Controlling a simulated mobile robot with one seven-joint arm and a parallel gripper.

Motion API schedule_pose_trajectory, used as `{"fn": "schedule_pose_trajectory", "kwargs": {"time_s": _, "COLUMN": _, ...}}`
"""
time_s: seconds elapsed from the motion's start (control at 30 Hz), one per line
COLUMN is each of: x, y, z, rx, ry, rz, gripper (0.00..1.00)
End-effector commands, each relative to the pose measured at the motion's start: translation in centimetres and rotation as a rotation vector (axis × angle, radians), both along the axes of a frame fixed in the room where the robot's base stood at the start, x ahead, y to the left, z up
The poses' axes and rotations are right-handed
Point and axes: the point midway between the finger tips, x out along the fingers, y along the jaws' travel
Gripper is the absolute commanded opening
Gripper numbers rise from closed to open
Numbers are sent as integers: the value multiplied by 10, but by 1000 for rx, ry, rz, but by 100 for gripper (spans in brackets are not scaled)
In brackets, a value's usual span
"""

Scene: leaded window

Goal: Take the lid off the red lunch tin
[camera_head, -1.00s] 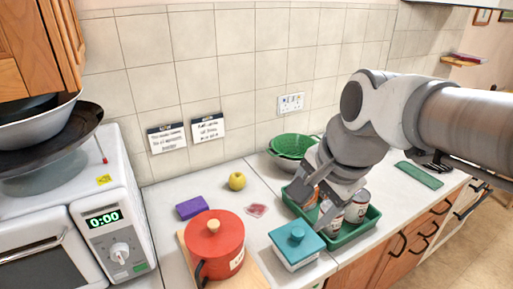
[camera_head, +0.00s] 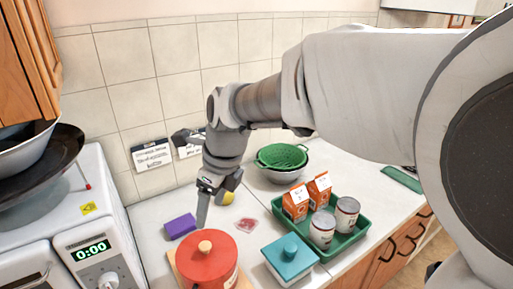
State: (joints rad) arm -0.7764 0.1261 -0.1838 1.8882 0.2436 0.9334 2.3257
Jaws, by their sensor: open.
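The red lunch tin (camera_head: 220,278) is round and stands on a wooden board at the bottom of the view. Its red lid (camera_head: 218,262) is on, with a pale wooden knob (camera_head: 205,247) in the middle. My gripper (camera_head: 203,224) points down just behind the lid, close to the knob in the picture. One long finger shows clearly; the other is mostly hidden. The gripper is open, with nothing seen between its fingers. I cannot tell the exact gap between the finger and the lid.
A white box with a teal lid (camera_head: 290,257) stands right of the tin. A green tray (camera_head: 350,240) holds cartons and cans. A purple block (camera_head: 180,226) lies behind left, a yellow apple (camera_head: 229,197) behind the gripper. A microwave (camera_head: 92,215) stands left.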

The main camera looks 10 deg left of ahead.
Motion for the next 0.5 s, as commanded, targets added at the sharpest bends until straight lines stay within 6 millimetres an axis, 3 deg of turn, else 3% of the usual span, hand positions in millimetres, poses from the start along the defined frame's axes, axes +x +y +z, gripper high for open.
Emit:
{"fn": "schedule_pose_trajectory", "kwargs": {"time_s": 0.3, "x": 5, "y": 17, "z": -68, "rx": -3, "ry": 2, "rz": 2, "gripper": 74}}
{"fn": "schedule_pose_trajectory", "kwargs": {"time_s": 0.5, "x": 7, "y": 23, "z": -89, "rx": -1, "ry": 0, "rz": 2, "gripper": 74}}
